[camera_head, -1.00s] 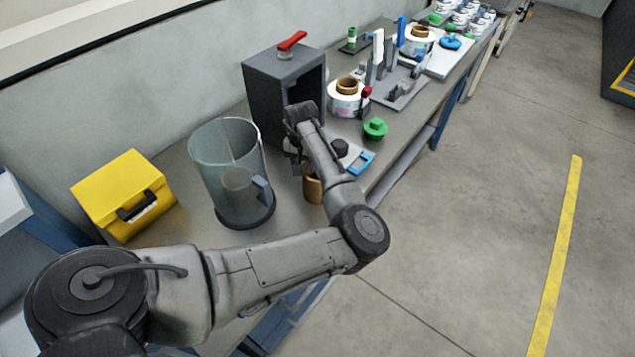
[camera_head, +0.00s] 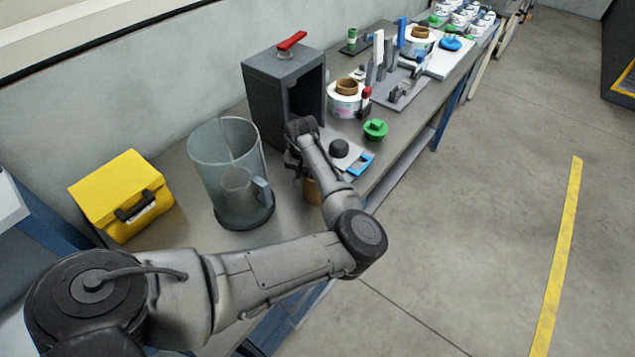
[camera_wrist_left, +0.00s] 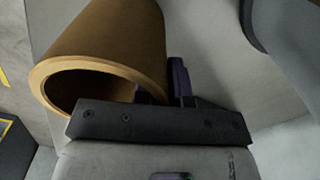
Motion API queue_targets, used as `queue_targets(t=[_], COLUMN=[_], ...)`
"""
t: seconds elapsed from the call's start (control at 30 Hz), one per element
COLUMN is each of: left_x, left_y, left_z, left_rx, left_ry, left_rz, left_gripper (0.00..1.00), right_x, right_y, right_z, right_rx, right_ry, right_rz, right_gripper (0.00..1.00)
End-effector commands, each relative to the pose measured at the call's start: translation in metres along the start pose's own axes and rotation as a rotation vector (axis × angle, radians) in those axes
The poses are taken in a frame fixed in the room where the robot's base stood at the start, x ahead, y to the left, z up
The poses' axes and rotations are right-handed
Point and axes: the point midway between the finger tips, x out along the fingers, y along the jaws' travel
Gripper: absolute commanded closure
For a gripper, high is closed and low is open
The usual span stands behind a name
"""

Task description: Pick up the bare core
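The bare core is a brown cardboard tube. In the head view the bare core (camera_head: 312,190) stands on the bench, partly hidden behind my left gripper (camera_head: 297,170) and arm. In the left wrist view the core (camera_wrist_left: 108,45) fills the upper left, its open end facing the gripper. My left gripper (camera_wrist_left: 163,92) is at the rim with its fingers close together. One finger is inside the opening and one lies along the outside, so it looks shut on the wall. Most of the inner finger is hidden. My right gripper is in neither view.
A clear cylinder with a dark base (camera_head: 245,218) stands left of the core, near the gripper. A dark grey box with a red handle (camera_head: 270,100) stands behind. A pale plate with a blue part (camera_head: 357,162) lies to the right. A yellow box (camera_head: 120,190) is farther left.

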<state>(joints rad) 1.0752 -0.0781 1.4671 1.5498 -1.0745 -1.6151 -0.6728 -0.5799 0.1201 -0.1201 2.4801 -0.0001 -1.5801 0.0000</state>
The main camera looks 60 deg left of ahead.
Motion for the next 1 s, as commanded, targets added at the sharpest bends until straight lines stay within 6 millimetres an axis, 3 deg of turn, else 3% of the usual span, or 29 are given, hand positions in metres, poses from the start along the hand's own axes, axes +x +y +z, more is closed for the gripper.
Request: queue_targets(t=[0.1, 0.57, 0.87, 1.0], left_x=[0.0, -0.004, -0.04, -0.055], left_y=[0.0, 0.0, -0.001, 0.022], left_z=[0.0, 0.0, -0.001, 0.009], left_rx=[0.0, 0.0, -0.001, 0.004], left_ry=[0.0, 0.001, 0.002, 0.0], left_rz=[0.0, 0.0, -0.002, 0.0], left_gripper=[1.0, 1.0, 1.0, 1.0], right_x=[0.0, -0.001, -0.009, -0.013], right_y=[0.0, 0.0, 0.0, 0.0], right_z=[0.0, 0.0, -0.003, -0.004], right_rx=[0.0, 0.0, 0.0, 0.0], right_ry=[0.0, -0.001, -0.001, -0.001], right_rz=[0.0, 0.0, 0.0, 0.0], right_gripper=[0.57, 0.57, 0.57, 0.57])
